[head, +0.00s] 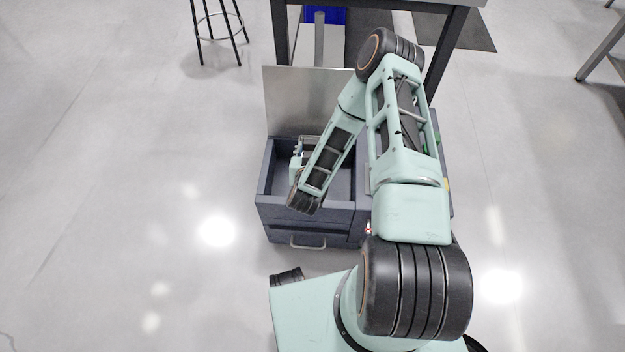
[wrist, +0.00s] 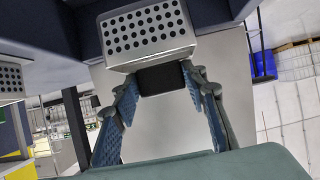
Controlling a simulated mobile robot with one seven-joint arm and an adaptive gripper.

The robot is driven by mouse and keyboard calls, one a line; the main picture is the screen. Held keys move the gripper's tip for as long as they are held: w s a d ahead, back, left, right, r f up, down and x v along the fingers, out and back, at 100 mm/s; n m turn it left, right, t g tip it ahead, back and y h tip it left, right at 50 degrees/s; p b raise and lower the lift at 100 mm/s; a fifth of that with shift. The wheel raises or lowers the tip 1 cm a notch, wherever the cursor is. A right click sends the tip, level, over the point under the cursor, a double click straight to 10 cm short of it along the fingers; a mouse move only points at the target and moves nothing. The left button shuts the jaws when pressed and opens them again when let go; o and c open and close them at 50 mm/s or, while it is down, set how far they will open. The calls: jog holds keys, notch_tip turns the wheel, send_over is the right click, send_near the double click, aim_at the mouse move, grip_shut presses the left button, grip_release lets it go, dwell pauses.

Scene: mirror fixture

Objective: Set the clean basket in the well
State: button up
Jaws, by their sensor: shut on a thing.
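A pale basket (wrist: 148,25) with rows of round dark holes shows at the top of the wrist view. My gripper (wrist: 163,90) has its two blue-padded fingers on either side of the black block (wrist: 163,79) at the basket's edge, and it is shut on it. In the head view my gripper (head: 297,160) is over the open well of the dark grey cabinet (head: 277,203), mostly hidden by my arm. The well's floor (head: 343,178) shows on the right. I cannot tell whether the basket touches the well. A second perforated pale part (wrist: 11,78) shows at the wrist view's left edge.
A grey upright panel (head: 312,95) stands behind the well. A dark table (head: 279,35) is behind it, with a blue bin (head: 325,15) beyond. A stool (head: 218,30) stands at the back left. The floor to the left is clear.

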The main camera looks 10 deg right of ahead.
jog(key=shift+s+f, duration=0.25)
jog(key=shift+f, duration=0.2)
notch_tip(320, 180, down, 6)
jog(key=shift+s+d+r+b, duration=0.1)
jog(key=shift+r+b, duration=0.1)
jog(key=shift+b, duration=0.85)
jog(key=shift+f+b, duration=0.75)
jog(key=shift+f, duration=1.45)
jog(key=shift+f, duration=0.1)
jog(key=o, duration=1.2)
jog(key=shift+o, duration=0.2)
